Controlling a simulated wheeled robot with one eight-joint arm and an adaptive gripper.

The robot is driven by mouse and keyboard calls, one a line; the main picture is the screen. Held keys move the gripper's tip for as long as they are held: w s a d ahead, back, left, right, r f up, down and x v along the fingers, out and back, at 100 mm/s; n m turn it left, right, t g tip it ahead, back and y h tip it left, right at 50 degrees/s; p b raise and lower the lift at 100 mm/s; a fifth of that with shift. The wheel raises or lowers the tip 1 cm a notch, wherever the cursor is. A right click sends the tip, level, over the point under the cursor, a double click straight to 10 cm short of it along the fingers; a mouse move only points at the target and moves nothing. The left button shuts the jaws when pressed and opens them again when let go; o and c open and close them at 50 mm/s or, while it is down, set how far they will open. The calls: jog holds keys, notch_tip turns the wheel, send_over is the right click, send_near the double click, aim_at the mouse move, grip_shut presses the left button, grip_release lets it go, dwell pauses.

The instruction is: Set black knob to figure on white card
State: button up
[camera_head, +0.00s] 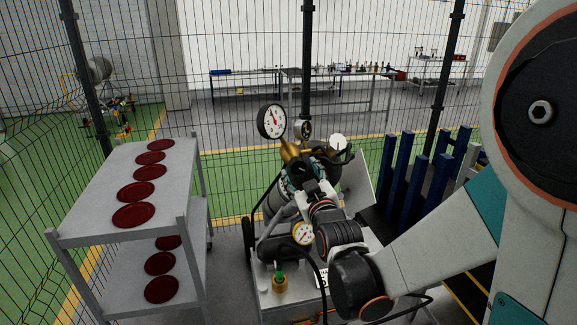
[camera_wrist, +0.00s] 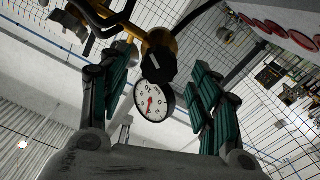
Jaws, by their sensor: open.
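The black knob (camera_wrist: 160,64) shows in the wrist view with a pale mark on its face, in front of a brass-coloured fitting. A white dial gauge with a red needle (camera_wrist: 153,102) is just below it in that view. My gripper (camera_wrist: 157,76) is open, its teal-padded fingers to either side of the knob and apart from it. In the head view my gripper (camera_head: 310,168) is beside the brass fitting (camera_head: 289,150) and hides much of it. A small white card (camera_head: 322,279) with dark marks is low on the machine, partly hidden by my arm; its figure is unreadable.
A large gauge (camera_head: 272,121) stands above the machine, and a smaller gauge (camera_head: 303,233) is lower down. A grey cart (camera_head: 70,232) with several dark red discs is at left. Blue posts (camera_head: 396,172) stand at right. Wire fencing encloses the bay behind.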

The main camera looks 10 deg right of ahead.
aim_at(299, 168)
jog(key=shift+w, duration=2.4)
jog(key=c, duration=1)
